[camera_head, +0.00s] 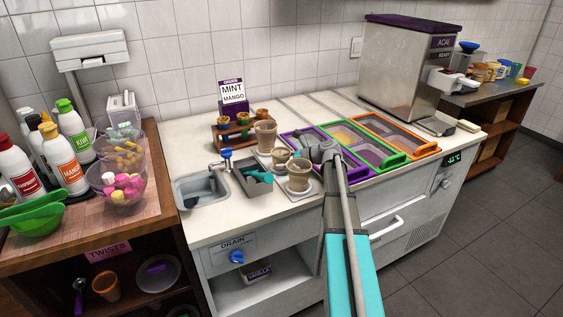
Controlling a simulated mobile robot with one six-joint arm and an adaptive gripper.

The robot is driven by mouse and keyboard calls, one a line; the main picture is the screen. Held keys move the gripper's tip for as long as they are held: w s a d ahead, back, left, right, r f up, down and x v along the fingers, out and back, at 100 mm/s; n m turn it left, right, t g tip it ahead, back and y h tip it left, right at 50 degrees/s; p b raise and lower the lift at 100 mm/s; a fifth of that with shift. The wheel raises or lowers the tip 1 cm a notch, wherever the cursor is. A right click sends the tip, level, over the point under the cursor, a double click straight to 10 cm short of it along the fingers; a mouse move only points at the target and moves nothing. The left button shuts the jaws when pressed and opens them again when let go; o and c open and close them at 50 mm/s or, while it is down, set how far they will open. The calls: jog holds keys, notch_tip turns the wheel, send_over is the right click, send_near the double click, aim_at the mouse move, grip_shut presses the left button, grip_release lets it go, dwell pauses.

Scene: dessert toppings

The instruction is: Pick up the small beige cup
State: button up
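Several beige cups stand on the white counter left of the purple topping tray. The smallest-looking beige cup (281,158) is between a taller beige cup (265,137) behind it and a wider beige cup (299,178) in front, which sits on a pale square pad (301,194). My gripper (313,155) is at the end of my arm, just right of these cups, over the left end of the purple tray. It looks apart from the small cup. Its fingers are too small and dark to tell whether they are open or shut.
Purple, green (384,160) and orange (412,153) topping trays lie to the right. A sink (201,187) and a grey bin (247,181) are left of the cups. A steel acai machine (398,70) stands at the back right.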

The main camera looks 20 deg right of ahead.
jog(key=c, duration=0.3)
jog(key=shift+r, duration=0.1)
jog(key=shift+r+p, duration=0.95)
jog(key=shift+p, duration=0.1)
jog(key=s+d+r+p, duration=0.6)
jog(key=s+r+p, duration=0.5)
jog(key=s, duration=0.1)
jog(key=shift+s, duration=0.3)
jog(key=shift+d, duration=0.1)
